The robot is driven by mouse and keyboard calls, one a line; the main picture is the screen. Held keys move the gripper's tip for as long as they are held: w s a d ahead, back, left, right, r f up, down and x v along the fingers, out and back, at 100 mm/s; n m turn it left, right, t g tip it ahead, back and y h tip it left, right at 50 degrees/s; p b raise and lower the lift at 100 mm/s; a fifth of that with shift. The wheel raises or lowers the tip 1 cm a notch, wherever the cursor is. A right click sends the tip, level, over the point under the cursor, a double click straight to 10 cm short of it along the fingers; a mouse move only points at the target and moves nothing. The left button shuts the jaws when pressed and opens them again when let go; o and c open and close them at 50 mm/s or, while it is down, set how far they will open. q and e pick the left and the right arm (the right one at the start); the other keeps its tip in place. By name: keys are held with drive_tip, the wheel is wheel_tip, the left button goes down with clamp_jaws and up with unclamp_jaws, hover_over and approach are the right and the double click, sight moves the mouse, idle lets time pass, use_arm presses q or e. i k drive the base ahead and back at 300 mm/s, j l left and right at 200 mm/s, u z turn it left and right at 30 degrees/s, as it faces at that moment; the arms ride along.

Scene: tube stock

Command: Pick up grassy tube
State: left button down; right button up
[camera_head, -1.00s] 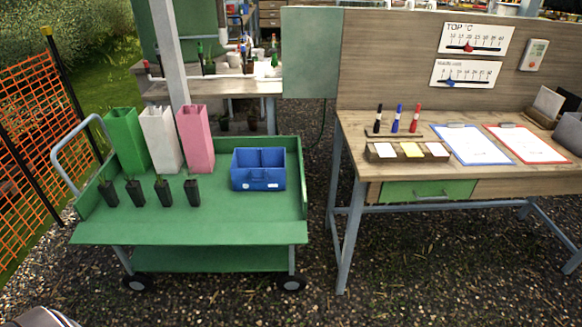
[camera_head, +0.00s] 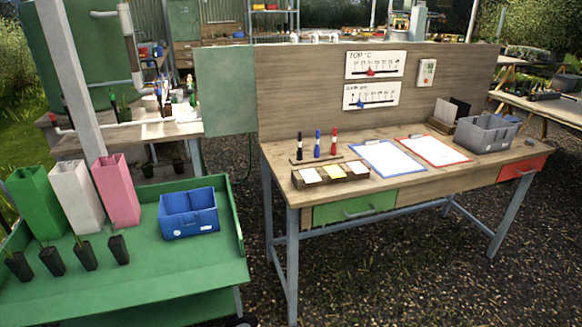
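Several small black tubes with thin green shoots stand in a row on the green cart (camera_head: 165,270). The leftmost tube (camera_head: 18,266) is near the left edge of the view, and the rightmost tube (camera_head: 119,250) is the one closest to the blue caddy. The shoots are small, and I cannot tell which one is the grassiest. Neither of my grippers is in view.
Tall green (camera_head: 36,203), white (camera_head: 77,196) and pink (camera_head: 119,190) containers stand behind the tubes. A blue caddy (camera_head: 188,214) is to their right. A wooden workbench (camera_head: 290,205) with markers, clipboards and a grey bin (camera_head: 487,133) stands right of the cart.

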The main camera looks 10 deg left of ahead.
sight(17, 263)
drive_tip(key=u, duration=2.15)
